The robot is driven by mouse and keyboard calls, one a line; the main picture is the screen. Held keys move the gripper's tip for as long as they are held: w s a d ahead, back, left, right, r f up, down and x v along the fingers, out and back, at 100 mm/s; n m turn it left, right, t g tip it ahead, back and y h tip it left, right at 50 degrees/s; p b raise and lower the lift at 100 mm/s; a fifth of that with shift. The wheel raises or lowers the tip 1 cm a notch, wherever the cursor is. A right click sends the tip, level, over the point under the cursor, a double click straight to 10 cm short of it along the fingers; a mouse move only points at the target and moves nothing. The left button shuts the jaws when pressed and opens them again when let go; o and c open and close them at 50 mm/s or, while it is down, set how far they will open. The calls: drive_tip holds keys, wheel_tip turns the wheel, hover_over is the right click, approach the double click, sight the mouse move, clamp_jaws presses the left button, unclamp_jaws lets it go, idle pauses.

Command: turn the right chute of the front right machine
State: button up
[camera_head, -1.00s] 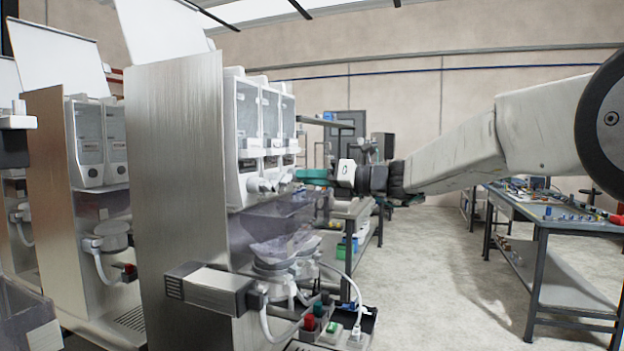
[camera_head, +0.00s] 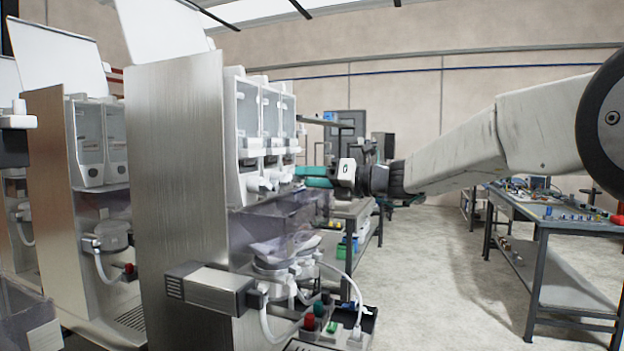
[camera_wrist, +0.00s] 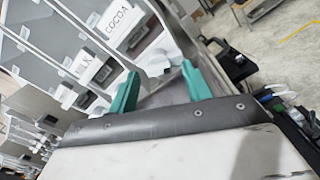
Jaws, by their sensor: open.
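The front right machine (camera_head: 180,170) has a brushed metal side panel and a row of clear-fronted canisters (camera_head: 268,120), with white chutes (camera_head: 262,184) below them. In the wrist view, one canister label (camera_wrist: 122,24) reads COCOA; a white chute (camera_wrist: 156,60) lies below it. My gripper (camera_head: 303,176) is at the right end of the chute row. It also shows in the wrist view (camera_wrist: 160,72), with its two teal fingers apart and the white chute between or just beyond their tips. I cannot tell whether they touch it. The right chute is partly hidden in the head view.
Mixing bowls (camera_head: 280,262), hoses and a base with red and green knobs (camera_head: 309,322) sit below the chutes. A second machine (camera_head: 62,170) stands to the left. A workbench (camera_head: 553,218) with small parts stands at right. Floor between is open.

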drive_tip(key=v, duration=0.7)
drive_tip(key=shift+s+d, duration=0.15)
drive_tip(key=shift+d, duration=0.2)
